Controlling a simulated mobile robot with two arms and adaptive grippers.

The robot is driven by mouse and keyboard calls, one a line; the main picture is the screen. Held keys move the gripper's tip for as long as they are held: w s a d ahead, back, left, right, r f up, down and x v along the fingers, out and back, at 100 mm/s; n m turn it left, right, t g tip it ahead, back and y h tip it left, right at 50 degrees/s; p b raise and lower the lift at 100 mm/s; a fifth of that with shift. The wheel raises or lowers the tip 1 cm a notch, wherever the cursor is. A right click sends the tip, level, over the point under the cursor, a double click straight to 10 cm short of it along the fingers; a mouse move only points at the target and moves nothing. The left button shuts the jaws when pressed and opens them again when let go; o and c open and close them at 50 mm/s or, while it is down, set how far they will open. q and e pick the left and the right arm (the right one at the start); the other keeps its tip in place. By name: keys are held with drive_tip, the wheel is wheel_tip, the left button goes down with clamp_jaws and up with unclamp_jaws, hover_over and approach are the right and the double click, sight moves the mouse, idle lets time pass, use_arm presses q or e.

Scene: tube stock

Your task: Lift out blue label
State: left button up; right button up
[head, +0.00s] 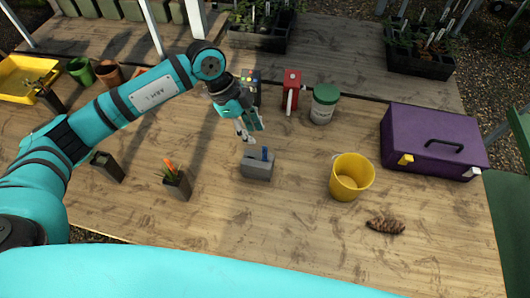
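A small blue label (264,153) stands upright in the top of a grey block-like holder (257,170) near the middle of the table. My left gripper (250,136) comes down from above and sits just behind the holder, a little above it in the picture. Its two fingers are apart with nothing between them. It looks clear of the label, though the exact height gap is hard to tell. My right gripper is not in the head view.
A dark pot with an orange label (176,183) and an empty dark pot (107,167) stand left. A yellow bucket (352,177), pine cone (385,226) and purple toolbox (431,142) are right. The front table is clear.

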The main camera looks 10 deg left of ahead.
sight(265, 149)
use_arm(q)
drive_tip(key=p+x, duration=0.3)
drive_tip(key=x, duration=0.5)
drive_tip(key=shift+w+d, duration=0.15)
drive_tip(key=shift+d+f, duration=0.15)
drive_tip(key=shift+f, duration=0.2)
drive_tip(key=shift+c, duration=0.2)
clamp_jaws()
